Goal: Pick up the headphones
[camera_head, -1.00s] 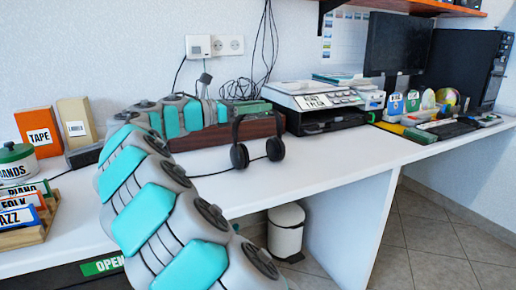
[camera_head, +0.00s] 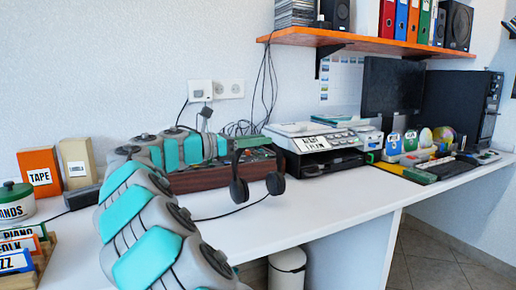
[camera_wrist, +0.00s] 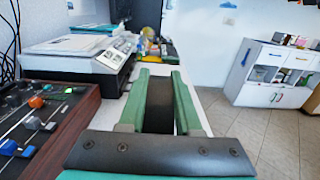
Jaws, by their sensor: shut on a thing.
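The black headphones (camera_head: 239,191) hang upright by their headband in front of the mixer, in the head view. Both ear cups point down, and a thin cable trails from them onto the white desk. My gripper (camera_head: 254,141) has its green fingers shut on the headband. In the wrist view, the black headband (camera_wrist: 158,118) sits between the two green fingers of my gripper (camera_wrist: 158,100). The ear cups are hidden in that view. The cups appear slightly above the desk surface.
The mixer (camera_head: 200,179) stands behind the headphones, and a printer (camera_head: 320,158) is to their right. An orange shelf (camera_head: 350,40) hangs above. The desk (camera_head: 320,212) front is clear. A bin (camera_head: 288,268) stands below the desk.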

